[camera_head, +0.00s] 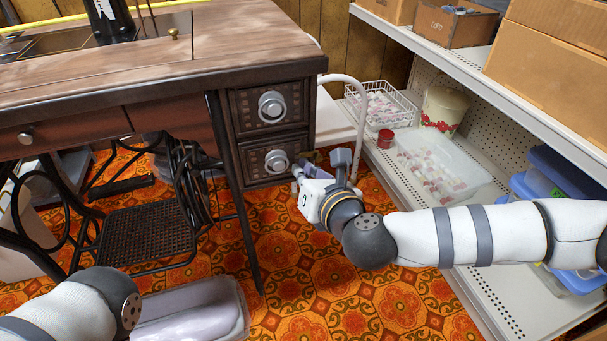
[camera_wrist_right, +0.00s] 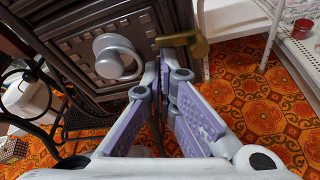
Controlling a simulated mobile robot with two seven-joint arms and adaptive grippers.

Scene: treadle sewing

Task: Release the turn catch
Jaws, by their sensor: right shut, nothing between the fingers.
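The turn catch (camera_wrist_right: 185,42) is a small brass lever on the side edge of the sewing cabinet's drawer stack. In the head view a brassy bit (camera_head: 312,157) shows there, mostly behind my gripper. My right gripper (camera_head: 298,172) is low at the right side of the lower drawer (camera_head: 272,160). In the right wrist view its fingertips (camera_wrist_right: 166,72) are together just below the catch, with nothing between them. I cannot tell whether they touch the catch. Only part of my left arm shows at lower left; its gripper is out of view.
The lower drawer has a round metal ring pull (camera_wrist_right: 113,62) close to the fingers. The treadle (camera_head: 147,233) and iron legs stand left. A metal shelf (camera_head: 400,165) with tubs and a wire basket (camera_head: 383,103) stands right. A clear bin (camera_head: 195,312) lies on the patterned floor.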

